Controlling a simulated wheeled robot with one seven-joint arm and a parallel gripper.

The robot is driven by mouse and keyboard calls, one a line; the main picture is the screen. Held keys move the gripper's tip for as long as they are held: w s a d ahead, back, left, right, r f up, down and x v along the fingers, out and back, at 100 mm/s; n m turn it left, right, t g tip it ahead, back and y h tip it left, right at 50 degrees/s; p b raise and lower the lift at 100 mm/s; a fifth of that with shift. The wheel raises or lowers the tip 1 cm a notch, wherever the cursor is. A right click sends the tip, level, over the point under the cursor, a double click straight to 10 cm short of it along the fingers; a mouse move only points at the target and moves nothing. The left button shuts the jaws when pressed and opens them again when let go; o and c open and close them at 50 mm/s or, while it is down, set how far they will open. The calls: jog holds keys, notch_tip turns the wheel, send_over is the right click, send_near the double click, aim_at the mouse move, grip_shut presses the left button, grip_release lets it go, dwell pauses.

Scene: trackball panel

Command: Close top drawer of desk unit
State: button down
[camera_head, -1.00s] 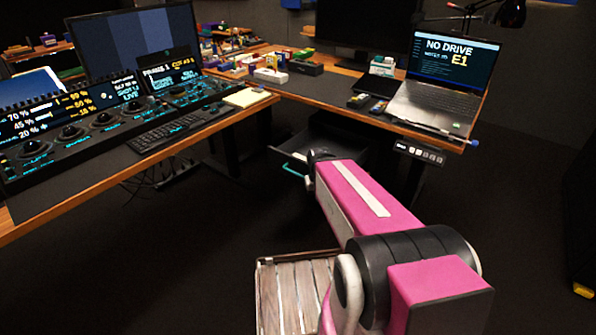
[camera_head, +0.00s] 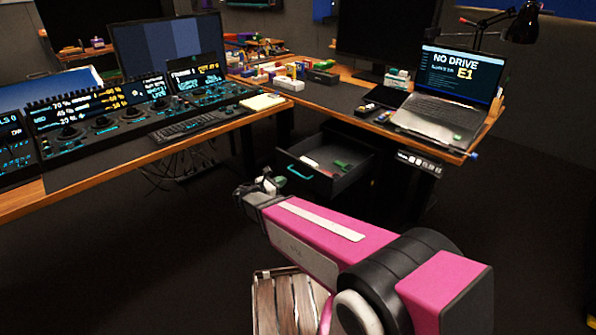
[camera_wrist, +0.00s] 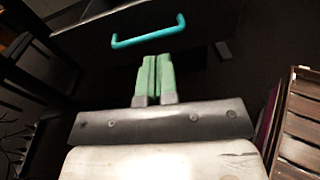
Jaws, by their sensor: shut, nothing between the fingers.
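The top drawer (camera_head: 345,183) of the dark desk unit stands pulled out under the right-hand desk in the head view. A few small items, one of them green, lie inside it. Its teal handle (camera_head: 299,172) is on the front face; the handle also shows near the top of the wrist view (camera_wrist: 148,33). My gripper (camera_wrist: 153,78) has green fingers that are shut with nothing between them. They point toward the drawer front just below the handle in the picture, and I see no clear contact.
The right desk (camera_head: 350,92) carries a laptop (camera_head: 440,105) and several small boxes. The left desk holds a control panel (camera_head: 110,120) and a keyboard (camera_head: 188,127). A slatted wooden crate (camera_head: 283,302) is near my arm. The dark floor left of the drawer looks clear.

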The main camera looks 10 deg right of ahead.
aim_at(304, 164)
jog(key=shift+n+t, duration=0.7)
jog(key=shift+n, duration=0.1)
jog(key=x, duration=0.8)
jog(key=w+x, duration=0.1)
jog(key=x, duration=0.3)
jog(key=shift+w+a+r, duration=0.15)
jog(key=shift+a+r, duration=0.05)
jog(key=shift+r, duration=0.05)
